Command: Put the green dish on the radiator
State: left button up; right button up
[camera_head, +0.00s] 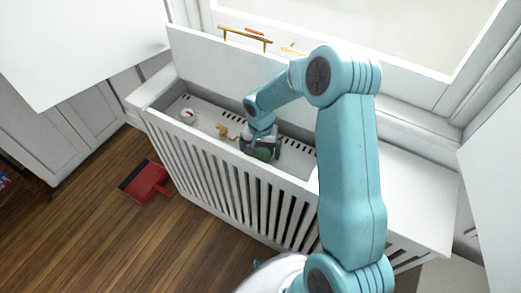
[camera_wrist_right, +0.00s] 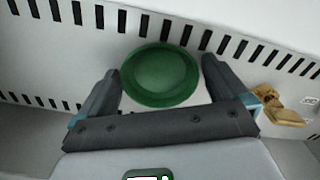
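The round green dish (camera_head: 264,154) is inside the opened white slatted radiator housing (camera_head: 190,158), between the fingers of my right gripper (camera_head: 262,150). In the right wrist view the dish (camera_wrist_right: 160,75) lies between two dark, widely spread fingers (camera_wrist_right: 160,82), its rim close to both fingertips. I cannot tell whether they touch it. Behind it is the white radiator surface with dark slots (camera_wrist_right: 60,50); the dish appears at or just above it. My right arm hides part of the housing. My left gripper is not seen.
A brass valve (camera_head: 226,131) and a round gauge (camera_head: 188,115) are left of the gripper inside the housing. The housing's raised lid (camera_head: 215,62) has a brass handle. A red dustpan (camera_head: 147,182) lies on the wooden floor.

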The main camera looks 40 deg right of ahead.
aim_at(261, 156)
jog(key=shift+r+p, duration=0.3)
jog(key=shift+r, duration=0.1)
notch_tip(261, 156, up, 12)
jog(key=p, duration=0.1)
jog(key=shift+f, duration=0.15)
jog(key=shift+s+a+f, duration=0.1)
jog(key=shift+s, duration=0.05)
dwell(0.3)
